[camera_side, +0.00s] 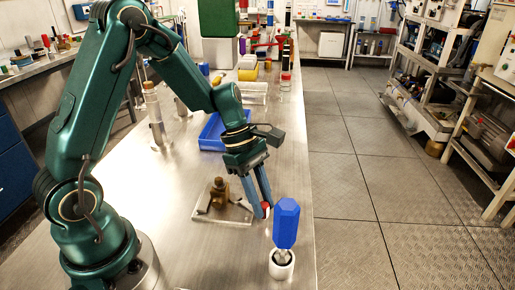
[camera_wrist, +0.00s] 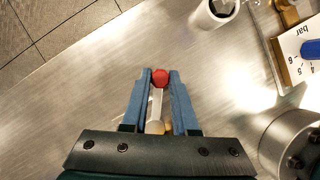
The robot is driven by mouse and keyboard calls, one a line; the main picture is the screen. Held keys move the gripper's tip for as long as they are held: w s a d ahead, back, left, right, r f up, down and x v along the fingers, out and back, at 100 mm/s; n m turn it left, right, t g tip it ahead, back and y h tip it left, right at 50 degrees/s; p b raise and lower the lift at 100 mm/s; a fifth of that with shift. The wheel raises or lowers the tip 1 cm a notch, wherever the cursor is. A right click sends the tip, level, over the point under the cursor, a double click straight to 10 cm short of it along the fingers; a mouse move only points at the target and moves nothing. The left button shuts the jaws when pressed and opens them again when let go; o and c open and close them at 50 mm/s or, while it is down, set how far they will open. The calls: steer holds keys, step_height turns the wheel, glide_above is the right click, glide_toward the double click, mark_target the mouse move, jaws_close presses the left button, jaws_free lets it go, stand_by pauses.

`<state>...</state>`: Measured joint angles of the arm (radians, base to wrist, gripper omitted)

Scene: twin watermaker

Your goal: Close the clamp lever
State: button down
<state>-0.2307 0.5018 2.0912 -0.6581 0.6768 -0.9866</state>
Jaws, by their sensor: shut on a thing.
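The clamp lever shows as a pale bar with a red knob (camera_wrist: 160,77) at its end in the wrist view. My gripper (camera_wrist: 160,84) has its blue fingers closed on either side of the lever, near the knob. In the side view my gripper (camera_side: 265,204) reaches down to the red tip at the right edge of a clear plate (camera_side: 238,214). A brass-coloured fitting (camera_side: 220,190) stands on that plate. The lever's pivot is hidden behind my gripper body in the wrist view.
A blue tray (camera_side: 212,132) lies behind. The wrist view shows a gauge face (camera_wrist: 297,58) at right. Bare bench lies left of the plate.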

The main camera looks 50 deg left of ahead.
steer(key=w+n, duration=0.1)
steer(key=w+n+t, duration=0.1)
steer(key=n, duration=0.1)
steer(key=shift+a+r, duration=0.1)
steer(key=shift+a, duration=0.3)
steer(key=shift+w+a+n+t+y, duration=0.25)
steer(key=shift+w+n+t, duration=0.1)
steer(key=shift+n, duration=0.45)
steer(key=shift+w+a+n+t+y, duration=0.25)
steer(key=shift+w+n+t, duration=0.1)
steer(key=shift+n, duration=0.45)
steer(key=c, duration=0.7)
jaws_free()
steer(key=shift+s, duration=0.1)
steer(key=v, duration=0.5)
